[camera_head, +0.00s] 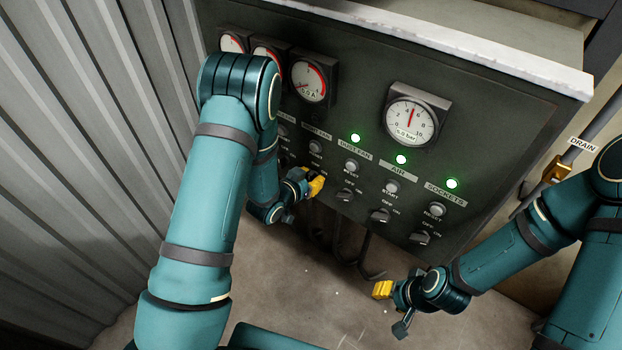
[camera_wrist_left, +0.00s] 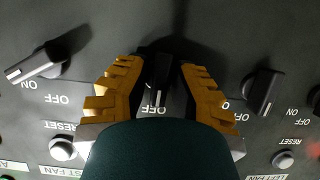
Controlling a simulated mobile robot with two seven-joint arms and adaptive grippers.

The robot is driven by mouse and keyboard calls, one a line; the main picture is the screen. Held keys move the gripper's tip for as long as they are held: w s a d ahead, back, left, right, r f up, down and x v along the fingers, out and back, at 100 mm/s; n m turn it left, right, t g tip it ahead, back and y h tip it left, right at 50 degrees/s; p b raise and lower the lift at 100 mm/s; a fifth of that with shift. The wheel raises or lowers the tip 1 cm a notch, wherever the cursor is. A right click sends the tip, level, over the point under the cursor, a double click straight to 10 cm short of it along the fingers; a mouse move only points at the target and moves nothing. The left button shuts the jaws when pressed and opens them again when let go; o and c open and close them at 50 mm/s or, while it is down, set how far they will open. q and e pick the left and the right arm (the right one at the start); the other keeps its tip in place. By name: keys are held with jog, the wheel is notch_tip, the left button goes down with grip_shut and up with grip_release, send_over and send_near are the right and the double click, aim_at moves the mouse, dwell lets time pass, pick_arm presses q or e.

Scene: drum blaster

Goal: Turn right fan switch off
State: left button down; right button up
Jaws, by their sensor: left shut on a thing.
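The dark control panel (camera_head: 375,70) carries a row of rotary switches. My left gripper (camera_head: 316,183) is at the switch below the RIGHT FAN label (camera_head: 316,131); the gripper hides that switch in the head view. In the left wrist view, the black right fan switch (camera_wrist_left: 158,78) stands between the yellow fingers of my left gripper (camera_wrist_left: 156,88), which is shut on it. Its white mark points downward in that view, next to an OFF word.
The dust fan switch (camera_head: 346,194) is close beside my left gripper; the left fan switch (camera_wrist_left: 264,90) is on its other side. Green lamps glow above dust fan (camera_head: 355,138), air (camera_head: 401,159) and sockets (camera_head: 452,183). A ribbed wall (camera_head: 75,130) stands at left.

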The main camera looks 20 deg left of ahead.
pick_arm(q)
jog(key=shift+w, duration=0.1)
dwell(0.4)
jog(key=c, duration=1)
grip_release()
jog(key=v, duration=1.2)
jog(key=shift+w, duration=0.1)
jog(key=s+d+f+n+g, duration=0.2)
jog(key=s+d+f+g, duration=0.1)
jog(key=s+f, duration=0.1)
jog(key=s+d+f+n+g, duration=0.2)
jog(key=s+d+f+g, duration=0.2)
jog(key=s, duration=0.1)
jog(key=s+d+f+n+g, duration=0.1)
jog(key=s+d+f+g, duration=0.2)
jog(key=s+f+g, duration=0.1)
jog(key=shift+s+d+n+y, duration=0.4)
jog(key=shift+s, duration=0.15)
